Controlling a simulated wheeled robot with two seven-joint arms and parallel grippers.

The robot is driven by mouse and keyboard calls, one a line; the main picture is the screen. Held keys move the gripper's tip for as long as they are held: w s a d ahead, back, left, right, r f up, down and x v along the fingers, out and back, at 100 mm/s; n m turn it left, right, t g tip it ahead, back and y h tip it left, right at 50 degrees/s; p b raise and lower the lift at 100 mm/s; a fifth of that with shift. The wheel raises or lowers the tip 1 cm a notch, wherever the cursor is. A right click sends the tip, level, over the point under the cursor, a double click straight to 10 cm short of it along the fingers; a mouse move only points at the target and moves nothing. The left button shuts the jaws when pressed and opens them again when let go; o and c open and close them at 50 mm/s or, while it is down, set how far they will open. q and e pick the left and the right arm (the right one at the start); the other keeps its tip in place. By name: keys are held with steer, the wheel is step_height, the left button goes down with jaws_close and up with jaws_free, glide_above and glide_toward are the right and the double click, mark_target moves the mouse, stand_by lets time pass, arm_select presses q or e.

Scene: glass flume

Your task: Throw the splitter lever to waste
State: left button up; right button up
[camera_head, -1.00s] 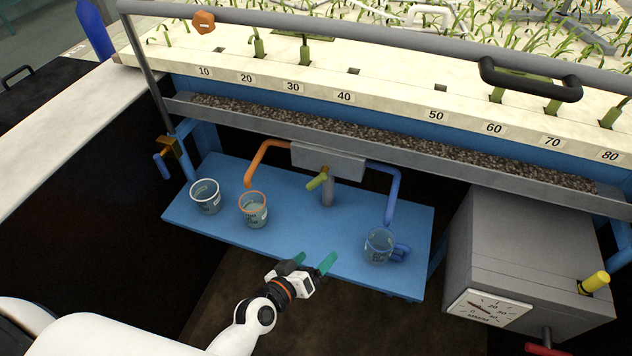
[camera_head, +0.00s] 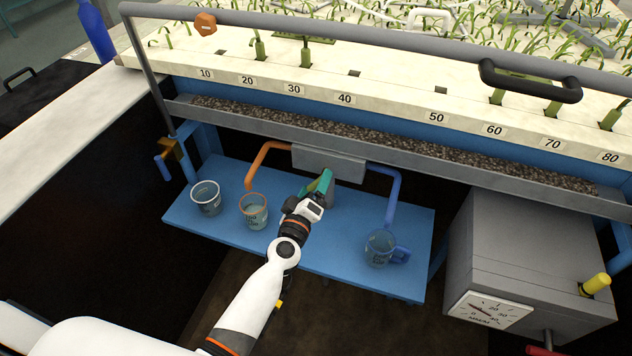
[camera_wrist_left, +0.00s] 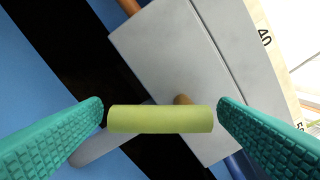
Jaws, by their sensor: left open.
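The splitter lever's yellow-green handle (camera_wrist_left: 160,119) lies between the two green fingers of my left gripper (camera_wrist_left: 160,125) in the left wrist view, with a small gap at each end. The fingers are open and not closed on it. In the head view my left gripper (camera_head: 316,184) is at the grey splitter box (camera_head: 328,162) and hides the lever. The splitter box also fills the middle of the left wrist view (camera_wrist_left: 185,55). An orange pipe (camera_head: 265,157) leaves the box on the left and a blue pipe (camera_head: 393,192) on the right. My right gripper is not in view.
A clear cup (camera_head: 206,198) and an orange-rimmed cup (camera_head: 254,211) stand on the blue shelf (camera_head: 345,255), left of my arm. A blue-handled jug (camera_head: 379,247) stands under the blue pipe. A grey box with a dial (camera_head: 490,308) is at the right.

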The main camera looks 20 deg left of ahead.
arm_select(q)
steer(key=shift+w, duration=0.9)
steer(key=shift+c, duration=0.4)
steer(key=c, duration=0.9)
steer(key=shift+n, duration=0.3)
steer(key=n, duration=0.2)
steer(key=shift+d+f+n, duration=0.25)
steer(key=shift+n, duration=0.05)
steer(key=shift+d+f+n+b, duration=0.1)
steer(key=shift+d+n+b, duration=0.15)
steer(key=shift+n, duration=0.65)
steer(key=shift+d+n+b, duration=0.1)
steer(key=shift+n+b, duration=0.15)
steer(key=shift+n, duration=0.65)
